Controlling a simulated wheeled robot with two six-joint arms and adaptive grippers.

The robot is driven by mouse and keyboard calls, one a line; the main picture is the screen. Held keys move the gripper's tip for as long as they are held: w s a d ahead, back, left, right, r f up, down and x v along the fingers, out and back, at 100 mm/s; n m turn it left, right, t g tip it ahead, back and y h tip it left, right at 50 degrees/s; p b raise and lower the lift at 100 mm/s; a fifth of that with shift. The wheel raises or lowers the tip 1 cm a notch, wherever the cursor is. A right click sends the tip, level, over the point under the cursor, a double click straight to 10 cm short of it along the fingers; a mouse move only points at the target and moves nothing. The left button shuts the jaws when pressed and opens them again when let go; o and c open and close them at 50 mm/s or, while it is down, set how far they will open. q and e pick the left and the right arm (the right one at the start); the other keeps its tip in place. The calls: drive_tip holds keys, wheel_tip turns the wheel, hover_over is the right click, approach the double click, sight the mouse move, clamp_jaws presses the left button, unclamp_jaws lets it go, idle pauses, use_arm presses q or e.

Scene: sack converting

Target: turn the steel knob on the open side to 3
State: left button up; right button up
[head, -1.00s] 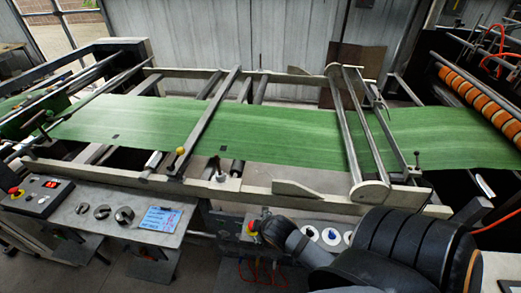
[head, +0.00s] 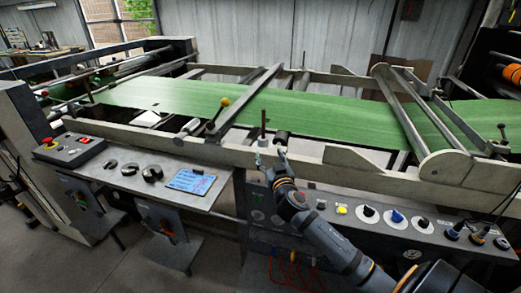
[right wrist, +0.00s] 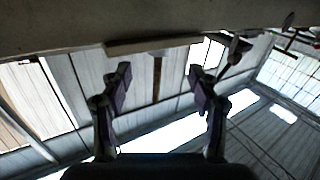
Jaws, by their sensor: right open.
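My right gripper (head: 270,155) is open and empty, fingers pointing up, in front of the near cream rail. In the right wrist view its two fingers (right wrist: 160,85) stand apart with nothing between them. A small upright steel post with a pale collar (head: 263,128) stands at the rail just above the fingertips; I cannot tell whether it is the steel knob. No numbered scale or figure 3 is readable. The control panel (head: 330,203) below the rail carries several black knobs (head: 369,212) and a blue knob (head: 397,216), right of my gripper. My left gripper is out of view.
The near cream rail (head: 330,155) runs in front of the green web (head: 300,112). A yellow-ball lever (head: 224,102) stands behind to the left. The grey shelf (head: 215,182) holds dark round pieces (head: 152,174) and a blue sheet (head: 190,181). Red cables hang below the panel.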

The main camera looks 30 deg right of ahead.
sight(265, 143)
drive_tip(key=shift+w+d+r, duration=0.1)
drive_tip(key=shift+w+d, duration=0.1)
drive_tip(key=shift+w, duration=0.1)
drive_tip(key=p+x, duration=0.1)
drive_tip(key=x, duration=0.8)
drive_tip(key=shift+w+d, duration=0.1)
drive_tip(key=shift+w, duration=0.25)
